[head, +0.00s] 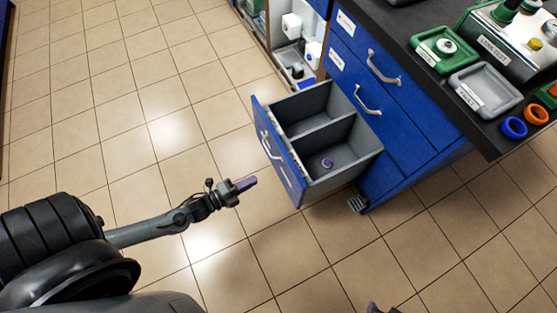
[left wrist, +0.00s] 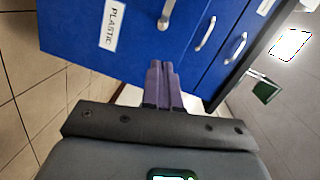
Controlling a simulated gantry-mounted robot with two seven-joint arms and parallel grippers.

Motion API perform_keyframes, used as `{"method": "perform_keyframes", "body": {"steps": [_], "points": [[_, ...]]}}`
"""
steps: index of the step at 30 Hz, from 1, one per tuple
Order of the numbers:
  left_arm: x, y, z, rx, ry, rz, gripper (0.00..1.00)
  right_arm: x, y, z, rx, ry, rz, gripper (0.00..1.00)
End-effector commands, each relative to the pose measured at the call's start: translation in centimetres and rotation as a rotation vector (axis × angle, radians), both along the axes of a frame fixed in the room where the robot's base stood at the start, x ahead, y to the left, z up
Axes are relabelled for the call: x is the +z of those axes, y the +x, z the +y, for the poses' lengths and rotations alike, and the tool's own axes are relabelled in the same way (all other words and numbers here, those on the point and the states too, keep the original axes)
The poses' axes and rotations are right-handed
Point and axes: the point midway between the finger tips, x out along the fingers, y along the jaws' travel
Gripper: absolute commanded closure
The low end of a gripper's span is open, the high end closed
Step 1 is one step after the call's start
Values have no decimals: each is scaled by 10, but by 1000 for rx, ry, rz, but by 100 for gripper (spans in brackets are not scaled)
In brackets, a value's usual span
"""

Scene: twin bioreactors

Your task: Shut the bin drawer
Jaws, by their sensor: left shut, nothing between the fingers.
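The bin drawer (head: 272,158) is blue-fronted and stands pulled out from the blue cabinet. It has grey inner walls and a divider that splits it into two compartments. A small purple ring-like item lies in the nearer compartment; the other looks empty. My left gripper (head: 247,184) is shut and empty, a short way left of the drawer front. In the left wrist view its purple fingers (left wrist: 162,80) point toward a blue front with a "PLASTIC" label (left wrist: 109,25) and a silver handle (left wrist: 166,14).
Two closed drawers with silver handles (head: 383,67) sit beside the open one. The dark worktop (head: 405,22) holds a green tray (head: 446,48), a grey tray (head: 486,87) and coloured rings. Open shelves (head: 291,62) stand behind. The tiled floor left of the drawer is clear.

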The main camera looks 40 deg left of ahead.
Motion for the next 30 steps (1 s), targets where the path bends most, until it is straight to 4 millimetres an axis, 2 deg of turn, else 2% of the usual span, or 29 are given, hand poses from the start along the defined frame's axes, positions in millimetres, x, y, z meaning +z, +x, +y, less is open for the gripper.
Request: {"method": "perform_keyframes", "body": {"steps": [1,6,11,17,30], "points": [[8,-6,5,-26,34,-40,100,9,0,0,0,0,0,57],[17,-19,14,-85,108,-146,100,15,0,0,0,0,1,57],[18,-17,13,-100,128,-179,100,12,0,0,-1,1,1,57],[17,7,4,-101,126,-183,100,-1,0,1,-3,4,2,57],[16,80,-24,-100,126,-182,100,-37,0,1,-4,5,2,57]]}}
